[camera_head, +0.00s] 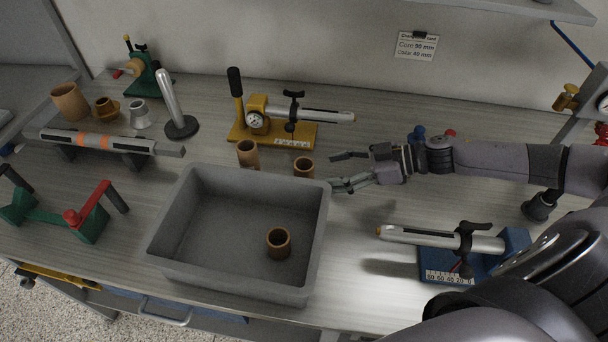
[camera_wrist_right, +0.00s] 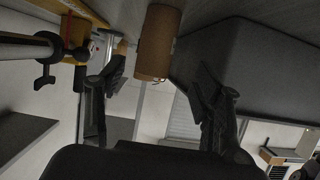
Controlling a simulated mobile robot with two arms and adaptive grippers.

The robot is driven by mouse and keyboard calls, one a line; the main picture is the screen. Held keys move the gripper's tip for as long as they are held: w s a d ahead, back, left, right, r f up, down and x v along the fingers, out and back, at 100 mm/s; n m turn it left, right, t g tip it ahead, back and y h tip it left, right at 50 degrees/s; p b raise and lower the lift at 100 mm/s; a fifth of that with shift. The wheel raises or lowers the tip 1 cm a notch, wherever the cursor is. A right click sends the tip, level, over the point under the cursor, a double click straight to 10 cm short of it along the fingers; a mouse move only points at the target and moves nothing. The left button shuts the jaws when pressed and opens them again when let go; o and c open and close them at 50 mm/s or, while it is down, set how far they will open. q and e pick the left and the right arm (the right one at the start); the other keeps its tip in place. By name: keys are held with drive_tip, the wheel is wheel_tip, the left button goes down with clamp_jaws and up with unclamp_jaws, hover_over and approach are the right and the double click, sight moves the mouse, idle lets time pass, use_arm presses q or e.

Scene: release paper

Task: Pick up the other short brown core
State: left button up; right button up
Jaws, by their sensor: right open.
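One short brown core (camera_head: 303,167) stands upright on the table just behind the grey bin's back right corner. Another short brown core (camera_head: 248,154) stands to its left, behind the bin. A third short brown core (camera_head: 278,242) stands inside the bin (camera_head: 172,215). My right gripper (camera_head: 338,171) is open and empty, just right of the nearer standing core, its fingers pointing left at it. In the right wrist view a brown core (camera_wrist_right: 158,42) shows ahead, between the directions of the two open fingers (camera_wrist_right: 163,82), apart from them. My left gripper is not in view.
A yellow gauge stand (camera_head: 273,135) with a grey rod is behind the cores. A blue stand (camera_head: 470,262) with a rod is at front right. A steel post (camera_head: 170,98), wider brown pieces (camera_head: 70,101) and a green holder (camera_head: 60,222) are at left.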

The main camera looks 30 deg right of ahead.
sight(309, 174)
drive_tip(key=x, duration=0.3)
drive_tip(key=shift+w+a+r+p, duration=0.1)
drive_tip(key=shift+w+p, duration=0.05)
drive_tip(key=shift+p, duration=0.15)
drive_tip(key=x, duration=0.2)
drive_tip(key=p+x, duration=0.1)
drive_tip(key=x, duration=0.1)
drive_tip(key=shift+w+d+f, duration=0.15)
drive_tip(key=shift+d+f, duration=0.05)
drive_tip(key=shift+w+a+f, duration=0.25)
drive_tip(key=shift+a, duration=0.1)
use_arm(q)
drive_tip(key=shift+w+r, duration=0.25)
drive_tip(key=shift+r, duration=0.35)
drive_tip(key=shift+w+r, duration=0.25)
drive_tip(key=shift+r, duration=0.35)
use_arm(e)
drive_tip(key=shift+c, duration=0.5)
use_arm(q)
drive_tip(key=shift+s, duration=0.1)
use_arm(e)
drive_tip(key=c, duration=1.1)
